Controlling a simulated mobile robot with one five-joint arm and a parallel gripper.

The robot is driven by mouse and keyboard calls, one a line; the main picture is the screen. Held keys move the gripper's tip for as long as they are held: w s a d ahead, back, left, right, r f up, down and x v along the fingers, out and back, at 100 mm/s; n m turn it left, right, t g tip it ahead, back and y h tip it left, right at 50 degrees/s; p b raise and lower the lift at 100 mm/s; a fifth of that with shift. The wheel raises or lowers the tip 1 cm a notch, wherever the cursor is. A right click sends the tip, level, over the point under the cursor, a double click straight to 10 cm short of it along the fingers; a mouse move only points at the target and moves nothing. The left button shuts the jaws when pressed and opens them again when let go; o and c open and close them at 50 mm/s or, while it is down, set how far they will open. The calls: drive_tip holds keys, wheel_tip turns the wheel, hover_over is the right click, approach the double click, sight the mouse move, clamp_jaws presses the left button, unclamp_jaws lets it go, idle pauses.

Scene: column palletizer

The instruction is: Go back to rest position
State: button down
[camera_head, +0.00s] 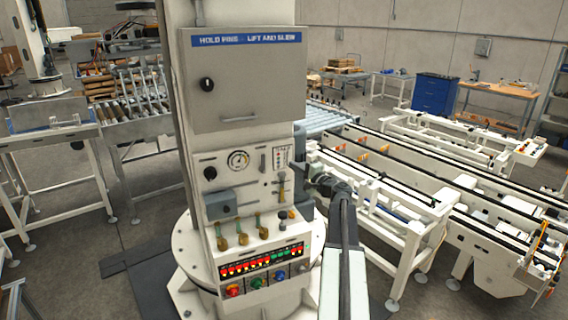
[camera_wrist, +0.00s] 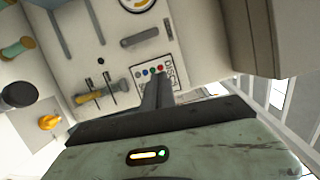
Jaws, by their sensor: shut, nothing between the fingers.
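My gripper (camera_head: 304,184) is in front of the right part of the white column's control panel (camera_head: 238,190) in the head view. In the wrist view my gripper (camera_wrist: 160,80) has its dark fingers together, with nothing between them. Its tips are close to a small label plate with coloured dots (camera_wrist: 150,72); I cannot tell whether they touch it. A lever with a yellow handle (camera_wrist: 90,97) sits in a slot left of the fingers, and it also shows in the head view (camera_head: 282,186). The fingers hide part of the label plate.
The panel has a gauge (camera_head: 238,160), several brass-knobbed levers, and a row of lit indicators (camera_head: 260,262) above coloured buttons. A closed cabinet door (camera_head: 245,80) is above. White conveyor frames (camera_head: 405,225) stand to the right, a roller table (camera_head: 130,125) to the left.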

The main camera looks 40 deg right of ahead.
drive_tip(key=shift+s+a, duration=0.1)
drive_tip(key=shift+s, duration=0.5)
